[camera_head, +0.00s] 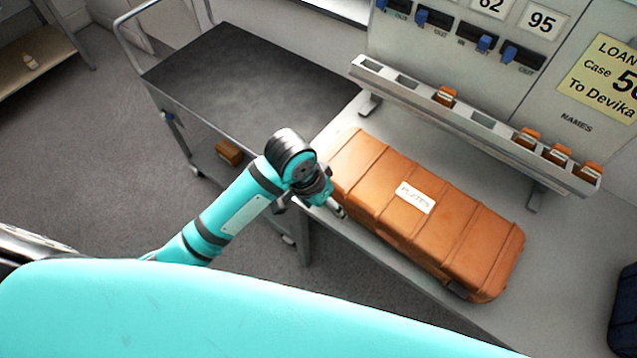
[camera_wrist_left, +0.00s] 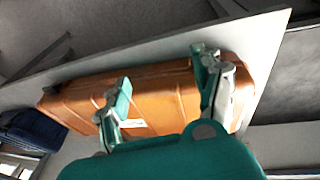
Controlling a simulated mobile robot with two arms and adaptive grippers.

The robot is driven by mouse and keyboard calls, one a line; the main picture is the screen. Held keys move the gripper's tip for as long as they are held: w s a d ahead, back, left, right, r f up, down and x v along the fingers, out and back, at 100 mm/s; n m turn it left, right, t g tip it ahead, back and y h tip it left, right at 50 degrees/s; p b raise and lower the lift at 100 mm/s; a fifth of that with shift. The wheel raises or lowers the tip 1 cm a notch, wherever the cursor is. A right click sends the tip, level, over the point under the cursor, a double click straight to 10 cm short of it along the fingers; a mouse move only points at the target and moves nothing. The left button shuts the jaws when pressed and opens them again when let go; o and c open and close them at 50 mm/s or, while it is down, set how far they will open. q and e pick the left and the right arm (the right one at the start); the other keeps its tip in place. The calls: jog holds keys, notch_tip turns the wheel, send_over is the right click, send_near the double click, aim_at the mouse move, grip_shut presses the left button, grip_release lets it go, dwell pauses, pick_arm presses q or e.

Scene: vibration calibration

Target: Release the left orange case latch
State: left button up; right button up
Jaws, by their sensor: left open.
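An orange case (camera_head: 455,235) with a white "PLATES" label lies closed on the grey bench. My left gripper (camera_head: 338,208) is at the case's near left end, low beside its front side. In the left wrist view, the left gripper's two fingers (camera_wrist_left: 165,72) are spread apart in front of the orange case (camera_wrist_left: 165,88), with nothing clearly between them. A small dark fitting, perhaps a latch (camera_head: 457,290), shows low on the case's near side toward the right end. The left latch cannot be made out; my gripper covers that area. My right gripper is out of view.
A rack (camera_head: 482,119) holding several small orange blocks stands behind the case. A dark trolley top (camera_head: 250,75) adjoins the bench at left. A dark blue case (camera_head: 625,310) sits at the right edge.

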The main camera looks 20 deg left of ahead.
pick_arm(q)
jog(key=w+a+r+g+y, duration=0.2)
jog(key=w+a+r+y, duration=0.1)
jog(key=w+r, duration=0.5)
jog(key=f, duration=0.5)
jog(key=s+f+p, duration=0.1)
jog(key=f, duration=0.5)
jog(key=f+p, duration=0.1)
jog(key=f, duration=0.4)
jog(key=shift+s+a+f, duration=0.15)
jog(key=shift+a, duration=0.05)
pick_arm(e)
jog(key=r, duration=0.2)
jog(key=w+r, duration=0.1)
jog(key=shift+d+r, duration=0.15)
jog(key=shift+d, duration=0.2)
pick_arm(q)
jog(key=c, duration=1.2)
jog(key=shift+p, duration=0.3)
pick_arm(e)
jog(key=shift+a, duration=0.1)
